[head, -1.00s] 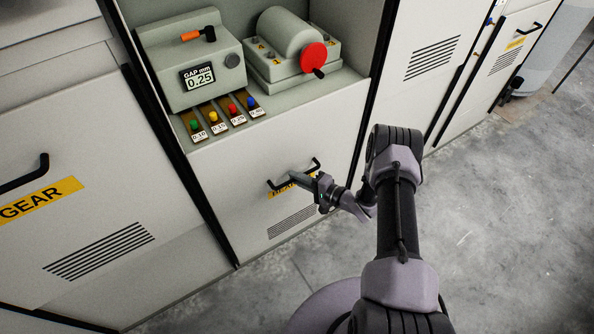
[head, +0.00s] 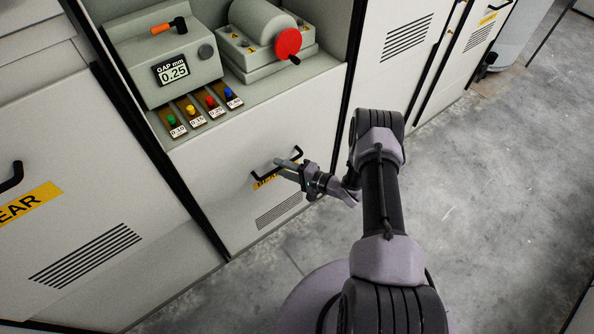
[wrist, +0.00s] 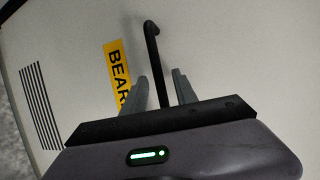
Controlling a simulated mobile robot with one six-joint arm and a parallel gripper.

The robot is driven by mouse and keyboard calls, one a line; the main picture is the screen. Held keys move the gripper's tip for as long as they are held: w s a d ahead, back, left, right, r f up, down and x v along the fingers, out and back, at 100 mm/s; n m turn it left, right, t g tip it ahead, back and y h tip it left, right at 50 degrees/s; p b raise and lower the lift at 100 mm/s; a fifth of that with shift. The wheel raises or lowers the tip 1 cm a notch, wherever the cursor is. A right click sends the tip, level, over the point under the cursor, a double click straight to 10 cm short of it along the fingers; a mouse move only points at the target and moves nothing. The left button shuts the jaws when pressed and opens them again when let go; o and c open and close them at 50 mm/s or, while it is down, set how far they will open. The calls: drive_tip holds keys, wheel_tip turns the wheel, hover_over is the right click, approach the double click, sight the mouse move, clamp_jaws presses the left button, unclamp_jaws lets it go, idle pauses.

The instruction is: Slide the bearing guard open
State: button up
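The bearing guard (head: 215,175) is the pale panel low under the machine's shelf, with a black bar handle (head: 264,165) and a yellow label beneath it. In the wrist view the label (wrist: 117,75) reads "BEAR", the rest hidden by my gripper. My gripper (head: 282,164) is at the handle in the head view. In the wrist view my gripper (wrist: 160,85) is open, with the handle bar (wrist: 153,50) running between its two fingers. Gaps show on both sides of the bar, so the fingers are not shut on it. The handle's near end is hidden.
Above the guard, a shelf holds a gauge box (head: 172,60) reading 0.25, several coloured pegs and a drum with a red crank disc (head: 288,43). A gear panel (head: 60,200) with its own handle is at left. Bare concrete floor (head: 480,200) lies open at right.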

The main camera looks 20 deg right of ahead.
drive_tip(key=p+v, duration=0.4)
drive_tip(key=v, duration=1.2)
drive_tip(key=shift+s+d+p, duration=0.15)
drive_tip(key=shift+s+p, duration=0.15)
drive_tip(key=shift+p, duration=0.05)
